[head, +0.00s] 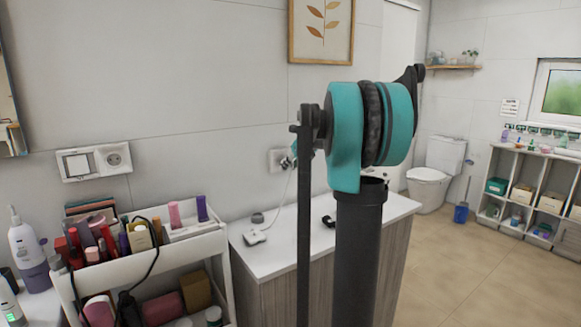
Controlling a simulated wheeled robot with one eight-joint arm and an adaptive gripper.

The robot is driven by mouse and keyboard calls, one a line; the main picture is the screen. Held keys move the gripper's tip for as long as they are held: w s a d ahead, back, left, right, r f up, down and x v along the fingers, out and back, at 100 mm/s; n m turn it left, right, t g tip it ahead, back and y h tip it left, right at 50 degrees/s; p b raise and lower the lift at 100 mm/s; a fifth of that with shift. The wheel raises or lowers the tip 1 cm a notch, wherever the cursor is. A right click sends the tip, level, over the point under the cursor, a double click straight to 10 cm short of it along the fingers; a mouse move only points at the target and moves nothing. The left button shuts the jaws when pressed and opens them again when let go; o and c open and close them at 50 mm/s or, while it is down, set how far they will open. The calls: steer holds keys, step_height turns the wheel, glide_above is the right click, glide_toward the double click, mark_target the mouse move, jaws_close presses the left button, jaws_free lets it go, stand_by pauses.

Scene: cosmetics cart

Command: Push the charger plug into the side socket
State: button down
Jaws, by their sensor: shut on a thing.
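A pale side socket (276,158) is on the wall above the white counter, partly covered at its right. The small end of my gripper (289,161) shows just in front of its right edge, mostly hidden behind my own arm. My gripper is shut on the charger plug, which is too small and covered to make out clearly. A thin white cable (285,200) hangs from there to a small white device (255,237) on the counter. I cannot tell whether the plug touches the socket or sits in it.
A white cart (180,245) full of cosmetics stands left of the counter (295,252), a dark cable over its front. A double wall plate (94,162) with a round outlet is above it. A dark ring-like item (328,221) lies on the counter. Open floor lies right.

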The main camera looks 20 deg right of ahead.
steer(key=shift+w+a, duration=0.3)
steer(key=shift+w, duration=0.55)
steer(key=shift+w+a, duration=0.3)
steer(key=shift+w, duration=0.55)
stand_by(0.5)
steer(key=c, duration=1.1)
jaws_free()
steer(key=v, duration=1.2)
